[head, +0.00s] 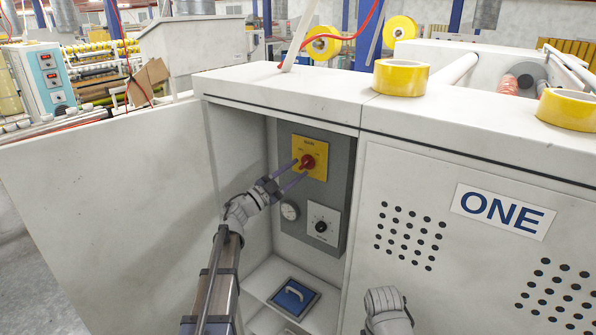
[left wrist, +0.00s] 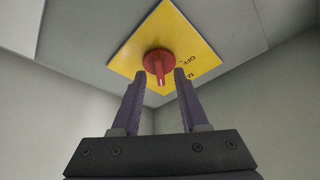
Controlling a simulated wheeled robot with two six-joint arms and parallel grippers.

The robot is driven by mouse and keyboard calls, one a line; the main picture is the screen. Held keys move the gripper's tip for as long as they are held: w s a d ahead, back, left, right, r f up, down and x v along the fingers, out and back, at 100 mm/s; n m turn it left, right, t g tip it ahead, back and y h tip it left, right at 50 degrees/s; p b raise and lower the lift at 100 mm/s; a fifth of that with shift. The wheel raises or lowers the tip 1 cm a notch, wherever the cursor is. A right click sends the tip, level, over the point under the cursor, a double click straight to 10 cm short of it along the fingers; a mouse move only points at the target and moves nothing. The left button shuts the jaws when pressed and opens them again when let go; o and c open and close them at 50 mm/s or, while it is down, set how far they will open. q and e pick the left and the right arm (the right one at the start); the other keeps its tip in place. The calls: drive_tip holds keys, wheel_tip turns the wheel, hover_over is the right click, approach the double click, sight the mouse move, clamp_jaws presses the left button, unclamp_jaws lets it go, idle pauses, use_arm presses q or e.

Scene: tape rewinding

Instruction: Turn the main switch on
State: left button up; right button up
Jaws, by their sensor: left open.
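The main switch is a red rotary knob (head: 308,161) on a yellow plate (head: 310,146), high on the grey panel inside the open cabinet. It also shows in the left wrist view as a red knob (left wrist: 158,62) on a yellow plate (left wrist: 152,26) with "OFF" printed beside it. My left gripper (head: 300,169) is open in front of the knob. In the left wrist view its two fingertips (left wrist: 159,74) stand on either side of the knob's handle, with visible gaps. Contact is not visible. My right gripper's fingers are not seen; only part of my right arm shows at the bottom.
Below the switch are a round gauge (head: 290,210) and a black dial (head: 321,227). The open door (head: 110,200) is left; yellow tape rolls (head: 401,78) sit on top.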

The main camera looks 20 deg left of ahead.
use_arm(q)
drive_tip(key=b+v, duration=0.1)
drive_tip(key=v, duration=0.5)
drive_tip(key=shift+s+a+b, duration=0.15)
drive_tip(key=shift+s+b, duration=0.1)
drive_tip(key=shift+b, duration=0.05)
